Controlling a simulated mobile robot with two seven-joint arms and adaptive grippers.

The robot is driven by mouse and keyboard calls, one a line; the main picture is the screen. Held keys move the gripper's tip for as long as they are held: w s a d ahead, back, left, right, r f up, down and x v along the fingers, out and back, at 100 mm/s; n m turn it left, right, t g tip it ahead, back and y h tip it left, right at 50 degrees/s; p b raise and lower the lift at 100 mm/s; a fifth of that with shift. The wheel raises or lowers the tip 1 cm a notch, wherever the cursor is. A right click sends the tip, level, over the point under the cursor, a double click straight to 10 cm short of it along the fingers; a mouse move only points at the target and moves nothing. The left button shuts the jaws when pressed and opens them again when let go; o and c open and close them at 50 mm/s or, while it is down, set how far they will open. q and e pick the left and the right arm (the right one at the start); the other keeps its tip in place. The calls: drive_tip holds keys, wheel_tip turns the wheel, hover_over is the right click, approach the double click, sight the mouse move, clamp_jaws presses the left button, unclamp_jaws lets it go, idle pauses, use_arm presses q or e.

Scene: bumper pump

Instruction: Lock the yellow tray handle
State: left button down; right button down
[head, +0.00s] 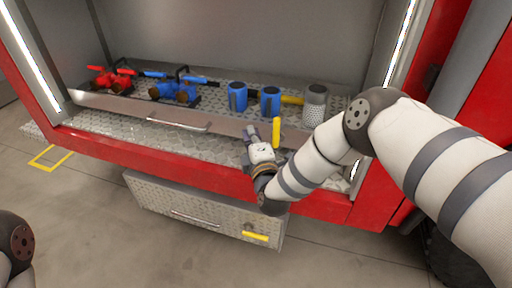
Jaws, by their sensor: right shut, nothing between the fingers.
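The tray (130,107) is a sliding shelf in the red compartment, with a metal front panel and a silver pull bar (180,126). A yellow handle (277,132) stands upright near the right end of that panel. My right gripper (250,132) is shut and empty, just left of the yellow handle. A small gap shows between them, though contact lower down is hidden by the gripper and wrist. My left gripper is out of frame; only part of my left arm shows at the lower left.
Red valve fittings (110,80), blue valve fittings (175,90), two blue cylinders (237,97) and a grey cylinder (315,105) stand on the tray. A lower drawer (160,195) has a horizontal yellow handle (255,236). The red compartment edge (130,155) runs beneath the tray.

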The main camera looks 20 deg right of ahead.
sight(276, 133)
drive_tip(key=d+p, duration=0.1)
drive_tip(key=d, duration=0.2)
drive_tip(key=shift+d, duration=0.4)
drive_tip(key=shift+s+f, duration=0.1)
drive_tip(key=shift+s+d+m, duration=0.1)
drive_tip(key=shift+d+m, duration=0.05)
drive_tip(key=shift+m, duration=0.25)
drive_tip(key=shift+d+t+b, duration=0.1)
drive_tip(key=shift+t+b, duration=0.2)
drive_tip(key=shift+b, duration=0.05)
